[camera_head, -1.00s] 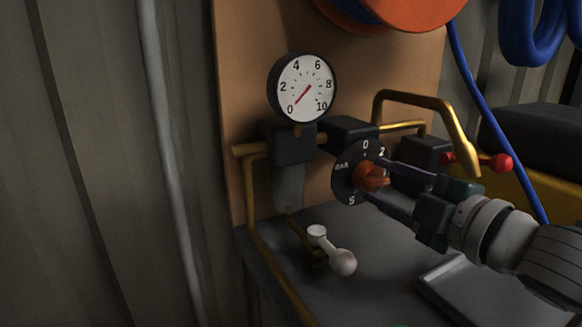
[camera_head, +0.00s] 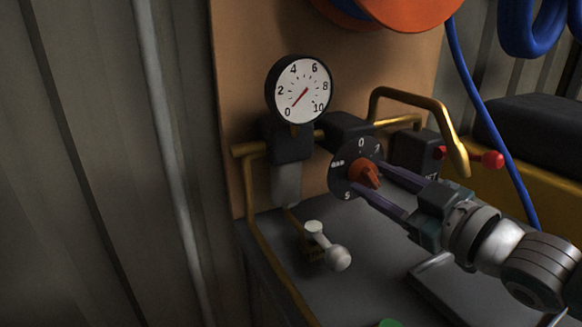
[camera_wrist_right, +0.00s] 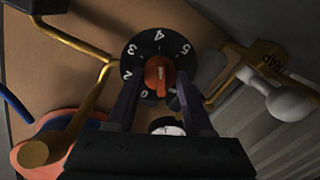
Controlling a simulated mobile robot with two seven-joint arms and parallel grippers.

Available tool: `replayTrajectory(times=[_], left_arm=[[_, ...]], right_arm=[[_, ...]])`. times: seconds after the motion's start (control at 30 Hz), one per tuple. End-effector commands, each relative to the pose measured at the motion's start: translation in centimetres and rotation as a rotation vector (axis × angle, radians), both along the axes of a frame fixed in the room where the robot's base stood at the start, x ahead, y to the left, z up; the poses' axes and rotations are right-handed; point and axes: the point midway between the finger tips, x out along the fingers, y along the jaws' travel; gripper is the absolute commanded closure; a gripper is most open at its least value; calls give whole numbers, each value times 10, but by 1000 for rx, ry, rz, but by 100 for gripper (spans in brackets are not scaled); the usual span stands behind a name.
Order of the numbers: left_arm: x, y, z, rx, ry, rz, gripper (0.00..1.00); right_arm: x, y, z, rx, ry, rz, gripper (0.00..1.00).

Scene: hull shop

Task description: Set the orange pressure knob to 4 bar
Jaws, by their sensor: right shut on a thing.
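The orange knob (camera_head: 364,173) sits at the centre of a black round dial (camera_head: 342,180) with white numbers and BAR lettering. My right gripper (camera_head: 366,178) has its two fingers on either side of the knob and is shut on it. In the right wrist view the knob (camera_wrist_right: 158,76) stands between my fingers, its long axis running roughly toward the 4. Its marked end is not clear. The white gauge (camera_head: 302,90) above has a red needle pointing low left, near 0. My left gripper is not in view.
A white-knobbed lever (camera_head: 328,248) stands below the dial; the wrist view shows a TRAP label (camera_wrist_right: 270,65) by it. A brass handle (camera_head: 430,105) and a red-knobbed lever (camera_head: 490,159) are to the right. A blue hose (camera_head: 490,120) hangs behind.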

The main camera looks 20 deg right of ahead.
Motion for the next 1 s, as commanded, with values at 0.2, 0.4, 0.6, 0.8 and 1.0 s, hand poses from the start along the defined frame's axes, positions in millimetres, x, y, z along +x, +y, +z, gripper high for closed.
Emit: replayTrajectory(times=[0.2,0.4,0.6,0.8,1.0], left_arm=[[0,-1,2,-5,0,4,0],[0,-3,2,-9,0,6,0],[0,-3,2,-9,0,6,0],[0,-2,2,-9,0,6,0],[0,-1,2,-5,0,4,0]], right_arm=[[0,0,0,59,3,1,100],[0,0,0,76,5,1,100],[0,0,0,76,5,1,100],[0,0,0,75,4,1,38],[0,0,0,75,5,0,18]])
